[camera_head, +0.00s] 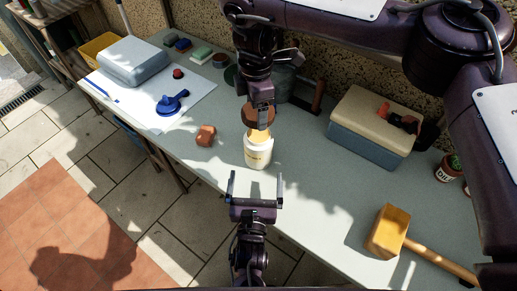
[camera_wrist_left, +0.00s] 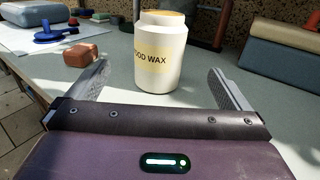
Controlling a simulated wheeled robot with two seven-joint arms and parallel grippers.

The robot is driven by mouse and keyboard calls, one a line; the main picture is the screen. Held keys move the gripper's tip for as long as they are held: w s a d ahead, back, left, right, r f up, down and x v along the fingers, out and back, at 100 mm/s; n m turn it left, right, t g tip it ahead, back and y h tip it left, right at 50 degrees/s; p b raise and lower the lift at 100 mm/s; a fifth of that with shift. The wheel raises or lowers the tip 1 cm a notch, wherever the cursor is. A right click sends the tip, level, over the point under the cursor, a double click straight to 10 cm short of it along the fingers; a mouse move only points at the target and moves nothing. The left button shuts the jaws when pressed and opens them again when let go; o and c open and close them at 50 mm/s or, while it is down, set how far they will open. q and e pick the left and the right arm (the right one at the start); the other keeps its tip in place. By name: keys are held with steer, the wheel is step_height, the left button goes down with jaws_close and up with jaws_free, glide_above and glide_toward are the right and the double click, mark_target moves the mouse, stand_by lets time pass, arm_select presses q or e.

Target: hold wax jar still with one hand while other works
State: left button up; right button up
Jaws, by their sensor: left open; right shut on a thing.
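The wax jar (camera_head: 258,154) is cream-white and stands upright on the grey table. In the left wrist view its label reads "...OOD WAX" (camera_wrist_left: 150,57); its top is tan-orange. My left gripper (camera_head: 256,175) is open and empty at the table's near edge. Its two fingers point at the jar, which stands just beyond the tips, apart from them. My right gripper (camera_head: 262,97) comes down from above and is shut on a brown piece (camera_head: 258,116), held right over the jar's top. I cannot tell whether that piece touches the jar.
A reddish-brown block (camera_head: 206,135) lies left of the jar. A mallet (camera_head: 390,231) lies at the right front. A cream-and-blue box (camera_head: 372,131) stands at the back right. A white sheet (camera_head: 140,98) with a blue tool (camera_head: 170,102) lies at the left.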

arm_select(q)
steer(key=w, duration=1.1)
steer(key=shift+w+d, duration=0.4)
arm_select(e)
steer(key=shift+w, duration=0.1)
arm_select(q)
steer(key=c, duration=1.5)
steer(key=shift+o, duration=0.2)
arm_select(e)
glide_above(257, 134)
steer(key=shift+f, duration=2.55)
steer(key=shift+f, duration=0.85)
steer(key=shift+f, duration=0.55)
